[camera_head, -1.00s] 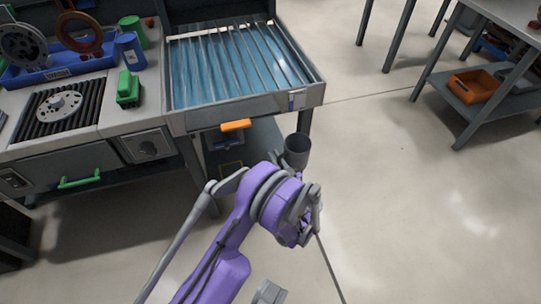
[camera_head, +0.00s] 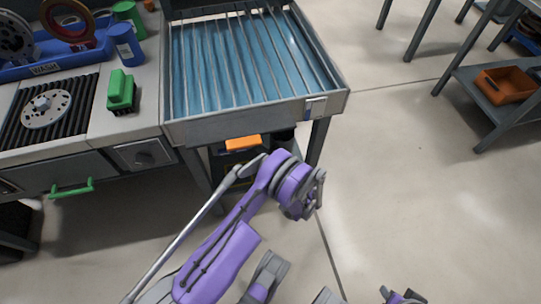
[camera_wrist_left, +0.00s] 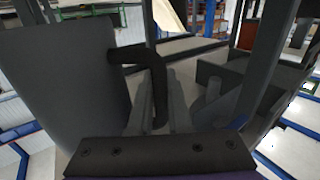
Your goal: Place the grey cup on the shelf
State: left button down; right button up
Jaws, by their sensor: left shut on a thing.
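The grey cup shows large at the left of the left wrist view (camera_wrist_left: 60,85), with its dark handle (camera_wrist_left: 135,55) running between my left fingers. My left gripper (camera_wrist_left: 158,100) is shut on this handle. In the head view only a dark part of the cup (camera_head: 284,138) shows, just under the front right corner of the slatted table. My purple left wrist hides the fingers there. A lower shelf level under that table is mostly hidden in shadow behind my arm.
The slatted blue-bedded table (camera_head: 245,130) overhangs the cup, and its right front leg (camera_head: 318,142) stands close to the right. An orange handle-like piece (camera_head: 243,143) is left of the cup. Another rack with an orange bin (camera_head: 508,86) stands far right. Floor between is clear.

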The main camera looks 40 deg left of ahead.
pick_arm(q)
jog(key=shift+f+b, duration=0.75)
jog(key=shift+f, duration=2.55)
jog(key=shift+f, duration=0.1)
jog(key=shift+f, duration=0.1)
jog(key=c, duration=0.8)
grip_release()
jog(key=shift+c, duration=0.2)
